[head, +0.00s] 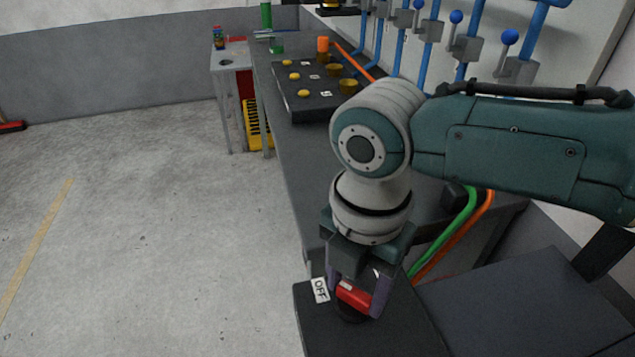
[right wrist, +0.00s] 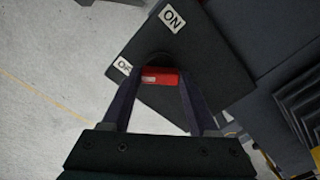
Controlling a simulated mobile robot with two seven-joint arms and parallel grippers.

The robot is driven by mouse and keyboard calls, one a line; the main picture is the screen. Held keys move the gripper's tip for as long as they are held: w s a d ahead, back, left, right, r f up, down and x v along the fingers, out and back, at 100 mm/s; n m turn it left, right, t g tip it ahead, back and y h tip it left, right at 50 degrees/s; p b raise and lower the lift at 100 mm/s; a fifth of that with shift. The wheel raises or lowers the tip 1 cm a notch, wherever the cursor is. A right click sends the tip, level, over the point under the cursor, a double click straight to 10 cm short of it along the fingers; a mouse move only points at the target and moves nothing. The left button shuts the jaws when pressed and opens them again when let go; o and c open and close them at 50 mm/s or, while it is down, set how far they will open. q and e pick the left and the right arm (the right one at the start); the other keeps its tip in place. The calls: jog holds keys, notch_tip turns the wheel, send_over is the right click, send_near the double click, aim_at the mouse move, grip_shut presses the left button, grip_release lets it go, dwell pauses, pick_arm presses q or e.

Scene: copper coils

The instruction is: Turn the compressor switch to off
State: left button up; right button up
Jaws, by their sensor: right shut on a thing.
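The compressor switch (head: 354,295) is a red handle on a round black base, set on a dark box (head: 318,335) at the bottom of the head view. A white OFF label (head: 320,290) lies just left of it. In the right wrist view the red handle (right wrist: 161,77) shows between my fingers, with a white mark at its left end, towards the OFF label (right wrist: 122,66). The ON label (right wrist: 171,18) is above it. My right gripper (head: 358,294) points down and is shut on the handle. My left gripper is not in view.
A dark bench (head: 283,150) runs away behind my arm, with a black panel (head: 300,105) of yellow knobs on it. Blue levers (head: 456,40) line the wall at the back right. Green and orange hoses (head: 458,225) run beside the box.

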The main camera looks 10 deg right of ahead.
aim_at(355, 293)
dwell(0.6)
jog(key=o, duration=1.4)
notch_tip(355, 293, up, 10)
jog(key=shift+p, duration=0.8)
